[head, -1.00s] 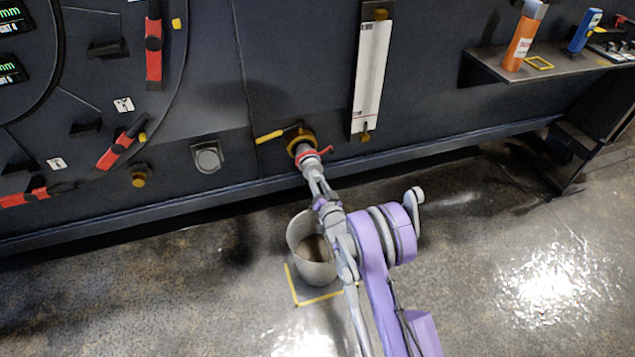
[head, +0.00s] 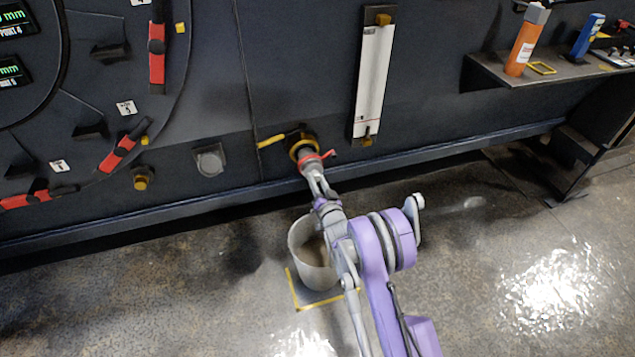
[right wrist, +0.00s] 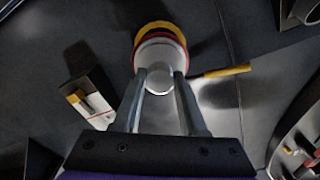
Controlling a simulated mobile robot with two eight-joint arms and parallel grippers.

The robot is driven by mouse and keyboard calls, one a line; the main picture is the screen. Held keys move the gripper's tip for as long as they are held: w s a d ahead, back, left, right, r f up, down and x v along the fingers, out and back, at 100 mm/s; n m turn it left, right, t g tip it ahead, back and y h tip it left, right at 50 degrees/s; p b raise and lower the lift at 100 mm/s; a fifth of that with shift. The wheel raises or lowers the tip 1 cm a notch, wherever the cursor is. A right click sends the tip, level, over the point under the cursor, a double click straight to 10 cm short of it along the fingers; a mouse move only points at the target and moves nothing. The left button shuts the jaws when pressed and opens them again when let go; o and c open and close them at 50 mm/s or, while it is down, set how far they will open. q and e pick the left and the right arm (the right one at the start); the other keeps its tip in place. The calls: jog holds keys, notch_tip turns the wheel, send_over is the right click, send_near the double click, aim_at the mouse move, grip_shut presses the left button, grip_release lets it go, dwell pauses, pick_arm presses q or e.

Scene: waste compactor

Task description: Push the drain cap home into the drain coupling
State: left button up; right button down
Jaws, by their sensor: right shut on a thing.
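The drain coupling (head: 301,143) is a brass-yellow ring low on the dark panel, with a yellow lever to its left. The drain cap (head: 309,159) is pale grey with a red band and a small red tab at its right. It lines up with the coupling's mouth, and I cannot tell how deep it sits. My right gripper (head: 314,173) is shut on the cap from the front. In the right wrist view, my two fingers flank the grey cap (right wrist: 159,80), with the red band and the yellow coupling ring (right wrist: 157,27) right behind it. My left gripper is out of view.
A grey bucket (head: 303,236) stands on the floor below the coupling, inside a yellow marked outline. A white gauge strip (head: 373,80) is on the panel to the right. A shelf (head: 560,72) at the upper right holds an orange bottle (head: 526,45). The floor at right is clear.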

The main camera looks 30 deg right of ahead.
jog(key=shift+x, duration=0.8)
jog(key=shift+c, duration=0.7)
grip_release()
jog(key=shift+s, duration=0.1)
jog(key=shift+v, duration=3.4)
jog(key=shift+r, duration=0.1)
